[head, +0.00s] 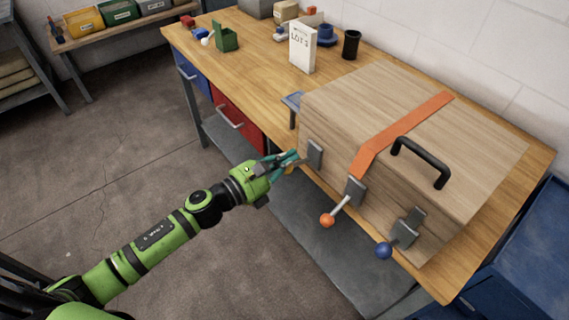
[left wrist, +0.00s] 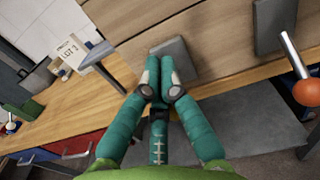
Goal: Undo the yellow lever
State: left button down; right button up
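A wooden box (head: 420,130) stands on the workbench with several lever latches on its front face. The leftmost latch plate (head: 315,154) also shows in the left wrist view (left wrist: 175,60). A small yellow patch of the yellow lever (head: 290,170) shows at my left gripper's fingers; the rest is hidden. My left gripper (head: 291,160) is at this leftmost latch, its teal fingers drawn together around the lever. In the left wrist view the fingertips (left wrist: 161,82) meet in front of the plate, hiding the knob. My right gripper is not in view.
An orange-knobbed lever (head: 328,220) and a blue-knobbed lever (head: 384,250) stick out to the right. An orange strap (head: 405,132) and black handle (head: 420,160) are on the lid. A white LOT 3 box (head: 302,48) and black cup (head: 351,44) stand behind.

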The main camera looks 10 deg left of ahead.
pick_arm(q)
jog(key=shift+w+d+f+b, duration=0.1)
jog(key=shift+f+b, duration=0.5)
jog(key=shift+f, duration=0.2)
jog(key=shift+w+d+f+b, duration=0.1)
jog(key=shift+f+b, duration=0.45)
jog(key=shift+f, duration=0.2)
jog(key=shift+s+r+p, duration=0.1)
jog(key=shift+r+p, duration=0.2)
jog(key=shift+s+a+r+p, duration=0.35)
jog(key=shift+s+a+r, duration=0.25)
jog(key=shift+s+a, duration=0.1)
jog(key=b+v, duration=0.2)
jog(key=v, duration=0.5)
